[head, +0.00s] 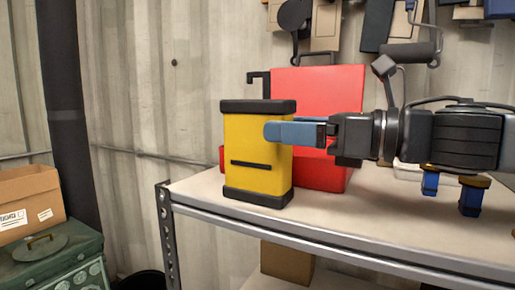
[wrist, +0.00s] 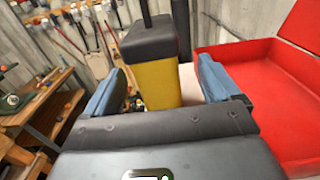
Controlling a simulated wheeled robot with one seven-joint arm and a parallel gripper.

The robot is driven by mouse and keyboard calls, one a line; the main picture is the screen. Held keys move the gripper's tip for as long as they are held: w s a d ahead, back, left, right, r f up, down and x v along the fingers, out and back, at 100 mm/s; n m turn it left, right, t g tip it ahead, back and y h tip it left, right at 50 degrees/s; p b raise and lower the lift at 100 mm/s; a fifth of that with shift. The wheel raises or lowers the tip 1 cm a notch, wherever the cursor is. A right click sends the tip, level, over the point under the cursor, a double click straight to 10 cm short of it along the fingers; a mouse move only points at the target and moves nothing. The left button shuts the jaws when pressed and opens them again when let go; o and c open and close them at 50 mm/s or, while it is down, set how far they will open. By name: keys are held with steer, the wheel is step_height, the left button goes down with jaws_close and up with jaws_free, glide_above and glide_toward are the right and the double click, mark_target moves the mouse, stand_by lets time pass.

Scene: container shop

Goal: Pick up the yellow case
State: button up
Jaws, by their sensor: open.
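The yellow case (head: 258,145) stands upright near the left end of the shelf, with black caps at top and bottom and a black strip on its front. In the wrist view the yellow case (wrist: 156,82) is ahead, between my two blue fingers. My gripper (head: 272,133) comes in level from the right. One blue finger covers part of the case's right side in the head view; the other is hidden there. In the wrist view my gripper (wrist: 158,82) is open, with a visible gap to the right finger. Contact on the left is unclear.
An open red box (head: 318,95) stands right behind the case; it fills the right of the wrist view (wrist: 262,100). The metal shelf (head: 350,222) has free room in front. Tools hang on the wall.

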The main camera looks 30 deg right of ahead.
mark_target(258, 138)
steer(key=p+x, duration=0.1)
steer(key=x, duration=0.3)
steer(key=shift+w+a+r, duration=0.1)
steer(key=shift+w+a, duration=0.1)
steer(key=shift+a, duration=0.15)
steer(key=shift+c, duration=0.2)
steer(key=c, duration=1.4)
